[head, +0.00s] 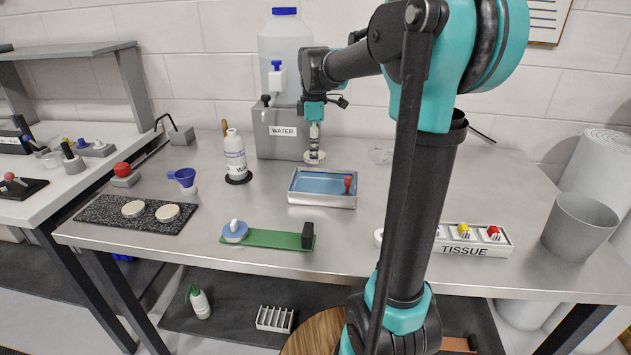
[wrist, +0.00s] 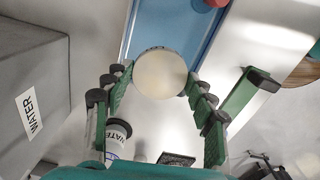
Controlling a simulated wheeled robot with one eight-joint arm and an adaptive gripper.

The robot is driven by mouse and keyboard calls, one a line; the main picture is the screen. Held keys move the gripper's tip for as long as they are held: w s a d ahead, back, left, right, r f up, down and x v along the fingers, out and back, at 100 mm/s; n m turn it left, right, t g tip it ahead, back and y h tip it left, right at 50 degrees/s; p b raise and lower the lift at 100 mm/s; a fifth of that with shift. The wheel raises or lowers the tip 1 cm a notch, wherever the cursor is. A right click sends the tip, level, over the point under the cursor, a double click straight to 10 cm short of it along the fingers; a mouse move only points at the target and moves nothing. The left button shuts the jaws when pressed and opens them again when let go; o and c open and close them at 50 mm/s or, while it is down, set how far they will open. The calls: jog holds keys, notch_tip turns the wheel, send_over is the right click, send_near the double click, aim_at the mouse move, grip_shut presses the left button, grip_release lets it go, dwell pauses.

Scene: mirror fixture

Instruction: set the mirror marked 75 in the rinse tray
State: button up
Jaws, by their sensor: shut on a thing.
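My gripper (head: 314,148) is shut on a pale round mirror (head: 314,157), seen between the green fingers in the wrist view (wrist: 160,74). No number can be read on it. The gripper points down behind the tray, in front of the grey WATER block. The rinse tray (head: 322,201) is a shallow metal tray with blue inside and a red-knobbed thing (head: 348,184) at its right. In the wrist view, the mirror overlaps the end of the blue tray (wrist: 172,28). Two similar pale discs (head: 133,209) (head: 167,212) lie on a black speckled mat at the left.
The WATER block (head: 280,142) with a large jug stands close left of my gripper. A white bottle (head: 235,157) stands left of the tray. A green strip (head: 270,239) lies in front, and a TISSUE box (head: 472,240) stands at the right. The table's back right is mostly clear.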

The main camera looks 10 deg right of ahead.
aim_at(315, 189)
notch_tip(315, 189, down, 11)
jog(key=shift+r, duration=0.15)
dwell(0.4)
jog(key=o, duration=1.2)
jog(key=shift+o, duration=0.2)
notch_tip(315, 189, up, 12)
jog(key=shift+r, duration=0.1)
